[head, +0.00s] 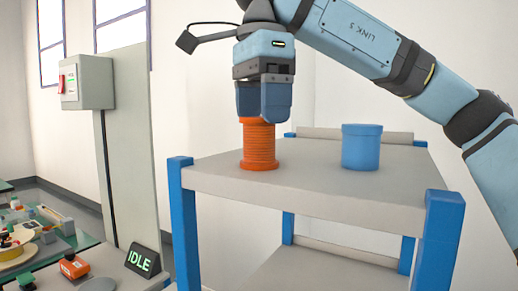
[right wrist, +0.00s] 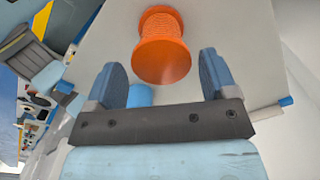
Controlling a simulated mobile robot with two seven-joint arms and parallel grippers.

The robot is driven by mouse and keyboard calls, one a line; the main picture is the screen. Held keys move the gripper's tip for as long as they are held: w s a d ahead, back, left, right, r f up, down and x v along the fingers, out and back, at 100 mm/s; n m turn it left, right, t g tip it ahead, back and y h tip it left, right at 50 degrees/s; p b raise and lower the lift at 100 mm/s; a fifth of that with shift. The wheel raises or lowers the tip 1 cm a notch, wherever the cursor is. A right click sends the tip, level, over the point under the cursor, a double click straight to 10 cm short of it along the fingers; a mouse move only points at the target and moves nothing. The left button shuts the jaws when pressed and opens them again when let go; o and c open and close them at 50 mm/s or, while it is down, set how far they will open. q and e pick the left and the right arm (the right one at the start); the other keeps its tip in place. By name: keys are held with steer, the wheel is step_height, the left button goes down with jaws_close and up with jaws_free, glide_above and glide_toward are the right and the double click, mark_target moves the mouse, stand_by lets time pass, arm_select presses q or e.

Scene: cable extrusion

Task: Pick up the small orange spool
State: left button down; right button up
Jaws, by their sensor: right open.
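The small orange spool (head: 259,150) stands upright on the near left part of the grey shelf top (head: 320,185) in the head view. My right gripper (head: 264,114) points down just over the spool, its blue fingers level with the spool's upper end and hiding its top. In the right wrist view the spool (right wrist: 163,45) shows beyond the open fingers (right wrist: 162,80), roughly in line with the gap between them. The fingers do not close on it. My left gripper is not in view.
A blue cylindrical container (head: 362,148) stands on the shelf top to the right of the spool. Blue posts (head: 183,225) rise at the shelf corners. A black IDLE sign (head: 143,260) and a cluttered bench (head: 40,235) are at left.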

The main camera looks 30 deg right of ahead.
mark_target(260, 141)
step_height(260, 141, down, 5)
steer(key=shift+w+f, duration=0.1)
steer(key=c, duration=0.8)
steer(key=shift+c, duration=0.2)
